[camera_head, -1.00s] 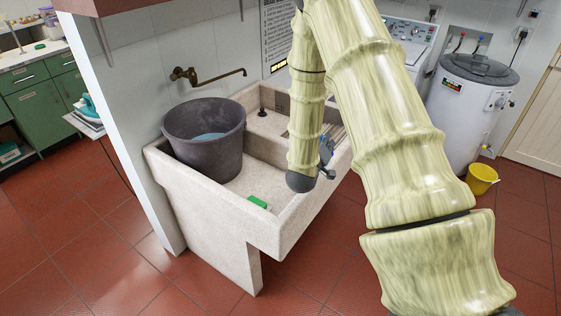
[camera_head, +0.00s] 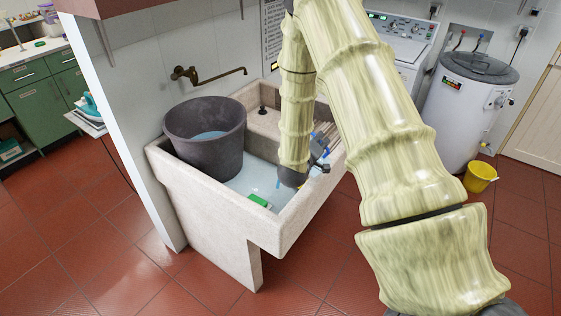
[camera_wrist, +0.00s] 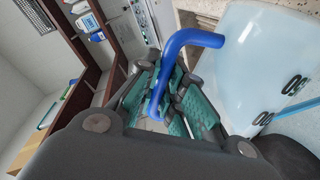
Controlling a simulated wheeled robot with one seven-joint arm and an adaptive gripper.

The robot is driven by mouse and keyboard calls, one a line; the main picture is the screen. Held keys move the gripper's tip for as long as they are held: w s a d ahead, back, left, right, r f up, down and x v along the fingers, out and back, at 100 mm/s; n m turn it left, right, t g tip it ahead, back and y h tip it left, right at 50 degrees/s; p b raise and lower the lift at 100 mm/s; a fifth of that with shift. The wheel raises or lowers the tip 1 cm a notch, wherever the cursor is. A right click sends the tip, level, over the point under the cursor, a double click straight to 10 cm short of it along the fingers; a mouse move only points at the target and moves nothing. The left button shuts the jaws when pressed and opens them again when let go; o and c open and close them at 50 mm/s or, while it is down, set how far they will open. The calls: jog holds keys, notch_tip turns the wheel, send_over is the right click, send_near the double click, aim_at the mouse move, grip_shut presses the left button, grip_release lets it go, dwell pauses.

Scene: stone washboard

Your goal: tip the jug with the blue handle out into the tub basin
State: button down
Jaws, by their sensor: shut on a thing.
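My gripper (camera_head: 318,155) is over the right side of the stone tub basin (camera_head: 205,198), partly hidden by my arm. In the wrist view its fingers (camera_wrist: 168,98) are shut on the blue handle (camera_wrist: 196,38) of a translucent pale jug (camera_wrist: 262,62). The jug lies tilted at the right of that view, with dark markings on its side. In the head view my arm hides most of it and only bits of blue show. Pale bluish water (camera_head: 262,176) covers the tub basin's floor. The jug's mouth and any water inside it cannot be made out.
A dark grey bucket (camera_head: 205,145) with water in it stands in the tub's left end. A green block (camera_head: 259,201) lies near the front wall. A brass tap (camera_head: 210,74) reaches out above. A yellow bucket (camera_head: 480,177) stands on the floor at right.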

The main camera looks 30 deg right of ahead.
jog(key=shift+w+a+r+n+g+p, duration=0.25)
jog(key=shift+w+n+p, duration=0.25)
jog(key=shift+w+n, duration=0.2)
jog(key=shift+w+a+r+n+g+p, duration=0.15)
jog(key=shift+w+a+n+p, duration=0.1)
jog(key=shift+w+n+p, duration=0.35)
dwell(0.6)
